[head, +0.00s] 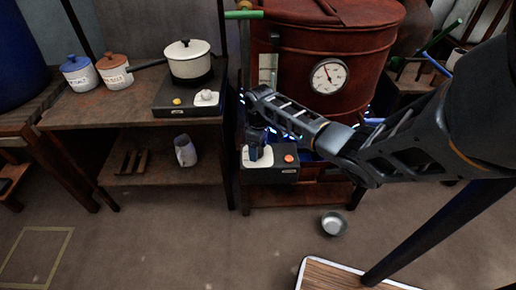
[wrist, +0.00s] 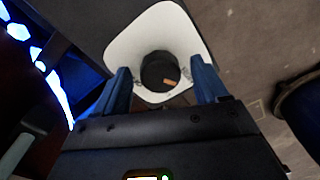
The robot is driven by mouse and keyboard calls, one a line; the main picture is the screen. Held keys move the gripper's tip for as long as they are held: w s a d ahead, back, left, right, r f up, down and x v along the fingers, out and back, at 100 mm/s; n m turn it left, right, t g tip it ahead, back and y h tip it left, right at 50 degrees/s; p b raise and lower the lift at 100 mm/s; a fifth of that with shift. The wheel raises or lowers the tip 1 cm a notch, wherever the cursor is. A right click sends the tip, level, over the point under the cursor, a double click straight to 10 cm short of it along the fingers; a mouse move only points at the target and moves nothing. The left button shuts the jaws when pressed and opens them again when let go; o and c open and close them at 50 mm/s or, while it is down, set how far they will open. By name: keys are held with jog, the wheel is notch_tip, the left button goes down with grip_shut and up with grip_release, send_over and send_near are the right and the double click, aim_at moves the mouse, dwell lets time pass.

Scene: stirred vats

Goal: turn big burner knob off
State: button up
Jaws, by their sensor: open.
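The big burner's control box (head: 270,176) is black and sits low at the front of the red vat's stand. Its white plate (head: 245,163) also shows in the wrist view (wrist: 125,45). On the plate is a round dark knob (wrist: 158,66) with a small orange mark. My gripper (head: 258,158) points down over the plate and hides the knob in the head view. In the wrist view my gripper (wrist: 161,84) is open, with one blue finger on each side of the knob. I cannot tell whether the fingers touch it. Blue flames (wrist: 45,66) burn at the left.
The red vat (head: 300,65) with a dial gauge (head: 328,76) stands above the burner. A red button (head: 289,158) is right of the plate. A small hob (head: 190,98) with a white pot (head: 188,66) is on the left bench. A metal bowl (head: 333,223) lies on the floor.

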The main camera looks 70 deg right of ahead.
jog(key=shift+c, duration=0.3)
jog(key=c, duration=1)
